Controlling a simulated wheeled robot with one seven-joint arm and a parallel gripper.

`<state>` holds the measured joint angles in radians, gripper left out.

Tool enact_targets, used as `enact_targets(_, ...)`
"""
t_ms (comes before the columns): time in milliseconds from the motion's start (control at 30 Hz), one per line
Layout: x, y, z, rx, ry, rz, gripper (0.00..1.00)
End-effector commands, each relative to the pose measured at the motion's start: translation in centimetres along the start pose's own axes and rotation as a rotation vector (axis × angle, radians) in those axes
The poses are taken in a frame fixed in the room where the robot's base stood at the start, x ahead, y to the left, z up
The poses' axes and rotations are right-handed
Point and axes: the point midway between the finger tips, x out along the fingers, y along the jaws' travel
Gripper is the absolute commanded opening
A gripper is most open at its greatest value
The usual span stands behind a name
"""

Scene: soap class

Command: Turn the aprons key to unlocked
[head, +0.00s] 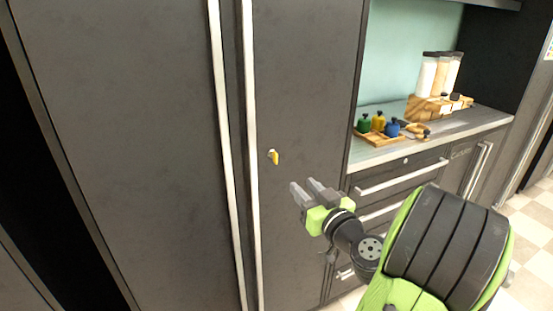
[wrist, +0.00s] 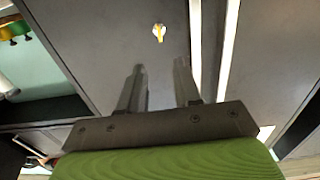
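A small yellow key (head: 274,157) sits in a lock on the dark right-hand cabinet door (head: 300,90), just right of its long pale handle. The key also shows in the wrist view (wrist: 159,33), ahead of the fingers, with a pale round lock plate behind it. I cannot read any label, so I cannot tell which lock is the aprons one. My gripper (head: 308,190) is open and empty, to the right of and below the key in the head view. In the wrist view its two fingers (wrist: 158,76) stand apart, with the key beyond them.
Two long vertical handles (head: 250,150) run beside the door gap. To the right, a counter (head: 440,139) holds a wooden tray (head: 383,139) with green, yellow and blue bottles, and a wooden box (head: 425,109) with tall jars. Drawers with bar handles (head: 400,178) lie below.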

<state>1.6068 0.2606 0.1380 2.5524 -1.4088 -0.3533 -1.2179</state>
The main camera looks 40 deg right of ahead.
Motion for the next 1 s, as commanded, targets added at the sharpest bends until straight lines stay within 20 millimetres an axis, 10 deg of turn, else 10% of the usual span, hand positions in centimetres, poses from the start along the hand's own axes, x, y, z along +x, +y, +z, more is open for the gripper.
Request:
enact_targets(500,12.0,-0.3,-0.5,0.0,0.0,-0.006,0.33)
enact_targets(1000,13.7,-0.2,-0.2,0.0,-0.002,-0.002,0.21)
